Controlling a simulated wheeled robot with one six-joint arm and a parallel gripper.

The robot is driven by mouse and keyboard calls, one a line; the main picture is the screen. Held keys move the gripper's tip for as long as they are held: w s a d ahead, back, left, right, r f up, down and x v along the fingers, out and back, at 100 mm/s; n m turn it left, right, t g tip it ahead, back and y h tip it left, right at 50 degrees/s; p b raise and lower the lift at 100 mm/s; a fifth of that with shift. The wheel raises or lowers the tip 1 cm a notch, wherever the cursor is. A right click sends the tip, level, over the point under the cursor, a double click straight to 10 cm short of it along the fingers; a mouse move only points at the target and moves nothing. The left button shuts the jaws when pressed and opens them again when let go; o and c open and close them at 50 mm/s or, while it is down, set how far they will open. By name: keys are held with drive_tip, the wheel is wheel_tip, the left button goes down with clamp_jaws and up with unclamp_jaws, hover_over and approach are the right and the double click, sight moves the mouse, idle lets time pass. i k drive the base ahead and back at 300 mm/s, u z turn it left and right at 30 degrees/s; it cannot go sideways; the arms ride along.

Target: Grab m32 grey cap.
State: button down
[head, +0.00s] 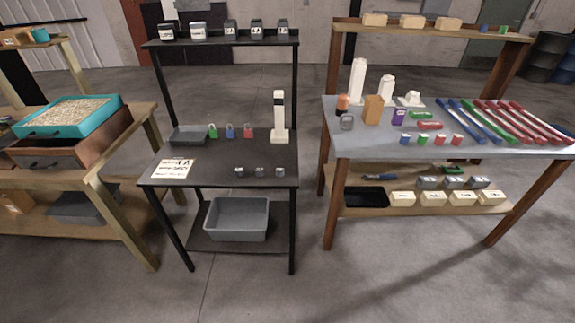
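Several small grey pieces that look like caps are in the head view, but no M32 marking is legible. Three dark grey pieces stand in a row near the front edge of the black table: a left one (239,171), a middle one (260,171) and a right one (280,172). Another grey piece (347,123) sits at the left of the grey-topped table. I cannot tell which is the M32 cap. My gripper is not in view.
The black table (225,178) also holds a grey tray (189,135), coloured padlocks (230,131), a white post (279,115) and a paper sheet (173,169). A grey bin (237,219) is on its lower shelf. Open floor (330,285) lies in front.

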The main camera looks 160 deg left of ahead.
sight(260, 171)
drive_tip(key=u, duration=5.1)
drive_tip(key=i, duration=0.5)
drive_tip(key=u, duration=0.05)
